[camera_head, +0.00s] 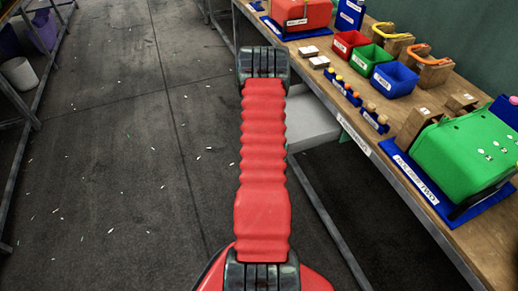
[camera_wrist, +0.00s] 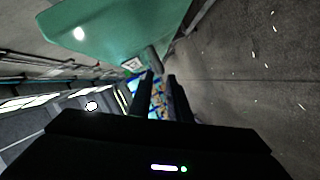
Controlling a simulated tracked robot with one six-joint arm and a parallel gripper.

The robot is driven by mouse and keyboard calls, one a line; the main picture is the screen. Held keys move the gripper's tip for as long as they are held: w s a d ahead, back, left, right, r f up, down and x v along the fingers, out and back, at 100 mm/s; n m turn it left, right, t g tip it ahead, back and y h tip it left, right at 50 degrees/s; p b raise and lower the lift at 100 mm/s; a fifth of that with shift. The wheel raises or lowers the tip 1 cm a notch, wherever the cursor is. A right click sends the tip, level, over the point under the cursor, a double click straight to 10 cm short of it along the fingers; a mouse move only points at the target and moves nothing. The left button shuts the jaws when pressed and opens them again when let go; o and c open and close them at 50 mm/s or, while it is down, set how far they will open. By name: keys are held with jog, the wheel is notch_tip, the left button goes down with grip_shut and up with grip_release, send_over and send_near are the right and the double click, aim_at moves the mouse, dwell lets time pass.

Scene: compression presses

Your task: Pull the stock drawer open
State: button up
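A green panel (camera_wrist: 115,25) with a small white label fills the upper middle of the wrist view; it appears to be the stock drawer's front. A dark, rounded handle-like piece (camera_wrist: 155,56) sticks out beside the label. My gripper (camera_wrist: 161,77) has its two dark fingers apart, with the handle just beyond the tips; I cannot tell whether they touch. In the head view a light grey box-like piece (camera_head: 314,122) with a thin green edge shows under the bench, probably the drawer. My arm hides part of it and my gripper there.
The wooden workbench (camera_head: 487,241) runs along the right. It bears a large green machine (camera_head: 465,150), a red one (camera_head: 300,14), small red (camera_head: 350,44), green (camera_head: 371,59) and blue (camera_head: 394,80) bins, and peg blocks. A bench rail (camera_head: 328,215) runs low. Open floor lies left.

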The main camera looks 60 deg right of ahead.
jog(key=v, duration=0.7)
jog(key=shift+a, duration=0.25)
jog(key=shift+s, duration=0.1)
